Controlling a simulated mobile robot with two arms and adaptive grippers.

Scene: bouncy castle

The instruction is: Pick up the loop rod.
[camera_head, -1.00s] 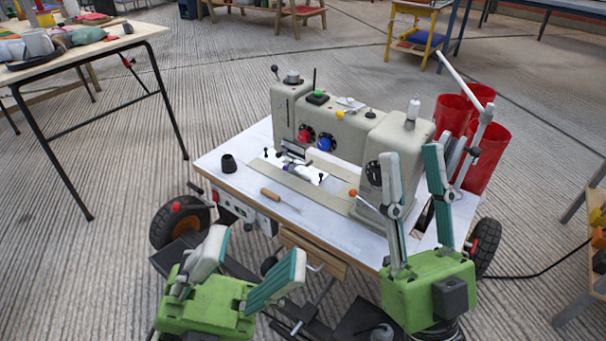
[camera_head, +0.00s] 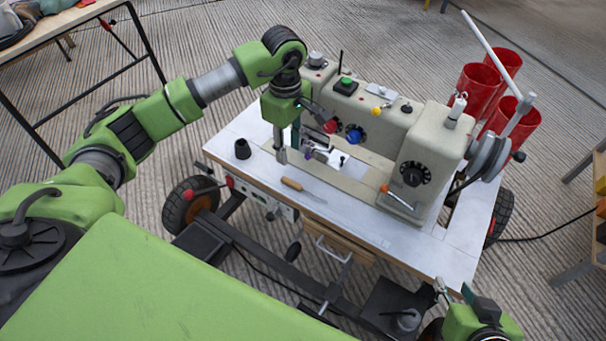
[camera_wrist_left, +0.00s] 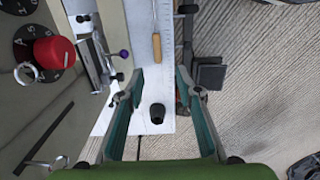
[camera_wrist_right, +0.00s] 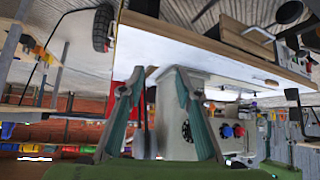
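I take the loop rod to be the thin metal rod with a wooden handle (camera_head: 291,184), which lies flat on the white tabletop in front of the sewing machine. In the left wrist view its handle (camera_wrist_left: 156,47) lies just beyond the fingertips, with the thin shaft running to the top edge. My left gripper (camera_head: 288,158) points down over the table, left of the handle. It is open and empty in its wrist view (camera_wrist_left: 158,80). My right gripper (camera_head: 452,290) is low at the front right, partly cut off. Its wrist view shows the fingers (camera_wrist_right: 158,76) apart and empty.
The beige sewing machine (camera_head: 428,150) stands close behind the rod. A small black cup (camera_head: 242,149) is on the table's left end; it lies between my left fingers' view (camera_wrist_left: 157,113). Red cylinders (camera_head: 480,88) stand behind right. The tabletop's front strip (camera_head: 350,222) is clear.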

